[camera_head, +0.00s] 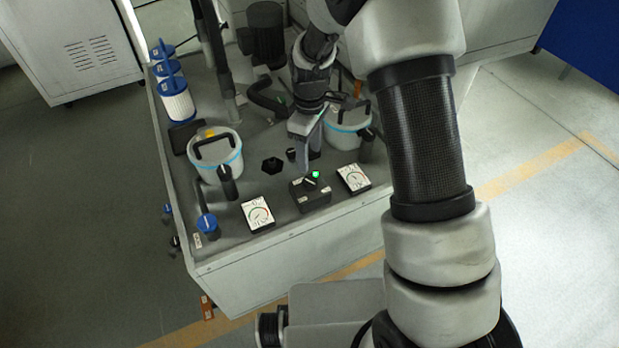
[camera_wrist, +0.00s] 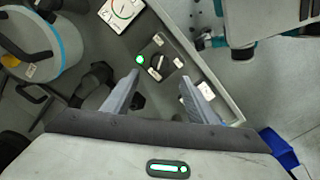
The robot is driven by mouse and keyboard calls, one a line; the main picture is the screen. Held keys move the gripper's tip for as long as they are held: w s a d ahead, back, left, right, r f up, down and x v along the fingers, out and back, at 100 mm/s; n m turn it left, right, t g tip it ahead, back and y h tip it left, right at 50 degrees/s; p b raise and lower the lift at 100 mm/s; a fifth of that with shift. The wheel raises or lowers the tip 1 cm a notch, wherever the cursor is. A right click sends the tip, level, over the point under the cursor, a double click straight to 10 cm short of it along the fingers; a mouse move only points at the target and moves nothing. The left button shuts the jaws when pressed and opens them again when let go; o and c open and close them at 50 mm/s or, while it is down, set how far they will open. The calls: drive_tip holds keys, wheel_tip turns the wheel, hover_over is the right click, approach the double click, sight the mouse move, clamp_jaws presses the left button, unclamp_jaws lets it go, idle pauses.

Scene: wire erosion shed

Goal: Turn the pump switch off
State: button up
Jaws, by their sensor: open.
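The pump switch (camera_head: 311,197) is a dark box with a black rotary knob, white labels and a lit green lamp (camera_head: 315,174). It stands on the grey bench top near its front edge, between two white gauges. In the wrist view the switch (camera_wrist: 173,50) lies just beyond my fingertips, with its knob (camera_wrist: 154,63) showing between the two grey fingers. My gripper (camera_wrist: 160,78) is open and empty. In the head view my gripper (camera_head: 306,160) points down just behind the switch. I see no contact with the knob. The knob's exact marking is too small to read.
Gauges (camera_head: 257,214) (camera_head: 353,178) flank the switch. A white lidded bucket (camera_head: 217,155) stands left and another (camera_head: 346,128) right behind my gripper. A blue-topped valve (camera_head: 208,226), upright black handle (camera_head: 228,183) and blue-capped filters (camera_head: 177,101) occupy the left side.

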sight(310, 181)
wheel_tip(310, 181, down, 11)
drive_tip(key=shift+r+b, duration=0.2)
drive_tip(key=shift+b, duration=0.4)
drive_tip(key=c, duration=1.1)
drive_tip(key=shift+o, duration=0.2)
drive_tip(key=shift+m, duration=0.3)
drive_tip(key=m, duration=1.1)
drive_tip(key=shift+m, duration=0.3)
